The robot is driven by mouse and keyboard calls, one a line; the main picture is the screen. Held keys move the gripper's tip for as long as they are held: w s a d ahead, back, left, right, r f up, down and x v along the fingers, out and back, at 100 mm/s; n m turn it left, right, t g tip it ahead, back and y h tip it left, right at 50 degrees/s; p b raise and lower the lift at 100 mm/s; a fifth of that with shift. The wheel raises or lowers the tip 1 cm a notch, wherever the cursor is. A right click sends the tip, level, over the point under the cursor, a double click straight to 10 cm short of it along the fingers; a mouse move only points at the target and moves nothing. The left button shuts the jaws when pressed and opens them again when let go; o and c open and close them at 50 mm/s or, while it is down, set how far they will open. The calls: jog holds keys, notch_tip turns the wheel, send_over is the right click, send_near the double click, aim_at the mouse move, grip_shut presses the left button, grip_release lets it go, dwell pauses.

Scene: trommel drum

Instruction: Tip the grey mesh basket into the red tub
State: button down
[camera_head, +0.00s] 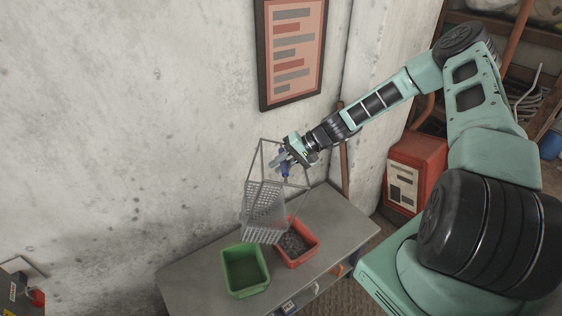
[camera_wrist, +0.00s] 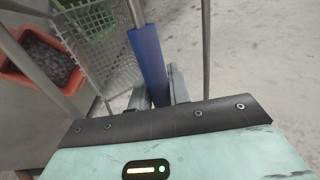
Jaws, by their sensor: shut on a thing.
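The grey mesh basket (camera_head: 264,205) hangs tilted in the air from its wire frame, above the bench. My gripper (camera_head: 284,168) is shut on the blue handle grip of that frame; the blue grip also shows between the fingers in the wrist view (camera_wrist: 149,62). The basket's mesh wall (camera_wrist: 98,45) shows at the upper left of the wrist view. The red tub (camera_head: 311,241) stands on the bench below and to the right of the basket, which partly overlaps it in the head view. Dark grey pieces lie in the tub (camera_wrist: 32,78). The inside of the basket is hard to make out.
A green tub (camera_head: 264,279) stands on the grey bench (camera_head: 340,218), left of the red tub; it looks empty. The concrete wall (camera_head: 120,130) with a framed chart (camera_head: 291,50) rises behind. A red cabinet (camera_head: 416,170) stands to the right.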

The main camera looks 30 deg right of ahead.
notch_tip(320, 180, up, 5)
jog(key=g+h+p, duration=0.1)
jog(key=h+p, duration=0.2)
jog(key=p, duration=0.4)
jog(key=shift+g, duration=0.3)
jog(key=s+r+p, duration=0.1)
jog(key=s, duration=0.1)
jog(key=s+r+p, duration=0.1)
jog(key=r, duration=0.1)
jog(key=shift+s+r, duration=0.2)
jog(key=shift+s, duration=0.2)
jog(key=shift+s+r, duration=0.35)
jog(key=shift+s, duration=0.3)
jog(key=shift+r+p, duration=0.15)
jog(key=shift+p, duration=0.2)
